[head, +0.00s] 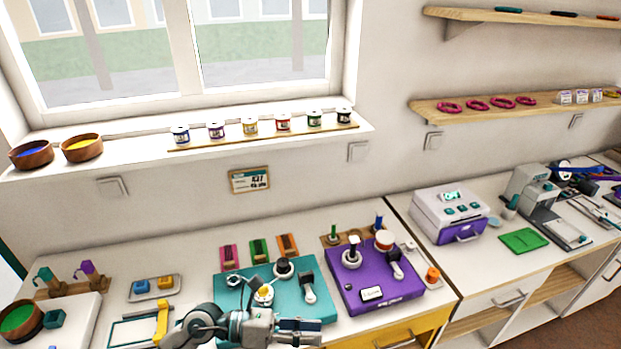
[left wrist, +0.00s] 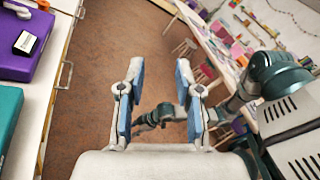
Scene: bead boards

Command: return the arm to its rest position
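My left arm comes in at the bottom middle of the head view, over the front edge of the counter. My left gripper (head: 300,330) points to the right there, in front of the teal board (head: 232,300). In the left wrist view my left gripper (left wrist: 155,95) has its two blue-padded fingers well apart, with nothing between them but the floor and an arm farther off. That grey arm, seemingly my right one, shows beyond the fingers; its gripper is too small and partly hidden to read. My right gripper does not show in the head view.
A purple board (head: 375,290) stands right of the teal one on the counter. A yellow-handled device (head: 162,322) is left of my arm. The left wrist view shows brown floor (left wrist: 110,50) as free room, counter drawers at left, and a cluttered table (left wrist: 215,45) with stools beyond.

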